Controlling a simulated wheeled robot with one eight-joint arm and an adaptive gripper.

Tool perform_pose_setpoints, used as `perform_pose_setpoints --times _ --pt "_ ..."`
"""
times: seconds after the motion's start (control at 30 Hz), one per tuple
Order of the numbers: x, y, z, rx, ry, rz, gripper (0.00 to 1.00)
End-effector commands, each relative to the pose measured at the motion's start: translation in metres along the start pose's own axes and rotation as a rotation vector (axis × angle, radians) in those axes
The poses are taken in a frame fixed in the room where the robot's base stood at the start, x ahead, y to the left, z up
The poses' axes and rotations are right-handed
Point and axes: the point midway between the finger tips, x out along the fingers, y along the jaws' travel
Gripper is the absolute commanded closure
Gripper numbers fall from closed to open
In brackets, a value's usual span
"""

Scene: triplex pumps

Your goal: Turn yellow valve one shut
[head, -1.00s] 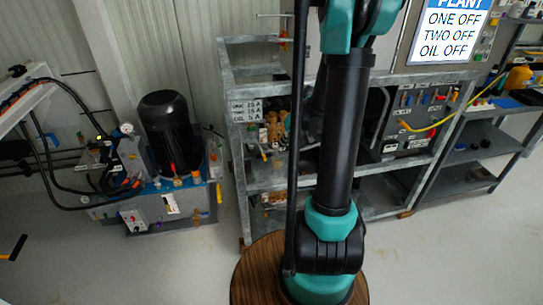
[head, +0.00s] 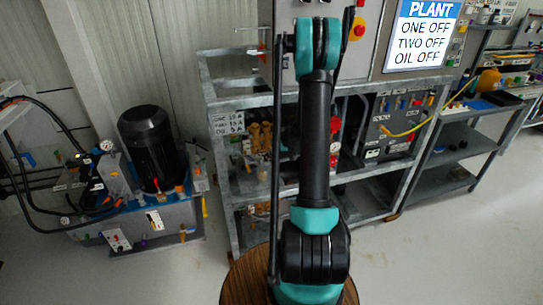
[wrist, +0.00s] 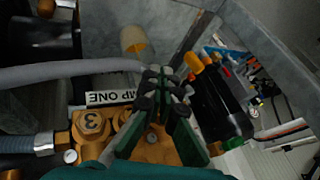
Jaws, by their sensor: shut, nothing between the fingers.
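A label ending "MP ONE" (wrist: 110,97) lies beside the fingers. A pale yellow cylinder (wrist: 133,40) stands beyond the fingertips, apart from them. I cannot tell whether it is yellow valve one. In the head view the brass pump parts (head: 262,137) sit on the rack's shelf, left of my arm. My gripper is out of sight there, and no valve labelled as yellow valve one is readable.
A grey metal rack (head: 228,180) surrounds the pump. A grey hose (wrist: 65,72) crosses near the fingers. A black motor (head: 150,145) on a hydraulic unit stands left; open floor lies in front. The panel sign (head: 424,38) reads ONE OFF, TWO OFF, OIL OFF.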

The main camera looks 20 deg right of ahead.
Motion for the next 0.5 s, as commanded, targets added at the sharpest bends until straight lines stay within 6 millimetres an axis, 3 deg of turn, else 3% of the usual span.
perform_pose_setpoints --times 0.2,0.5 --pt "0.04 0.0 0.0 -0.002 -0.001 -0.001 1.0" --pt "0.059 -0.029 0.003 -0.001 -0.001 0.0 1.0"
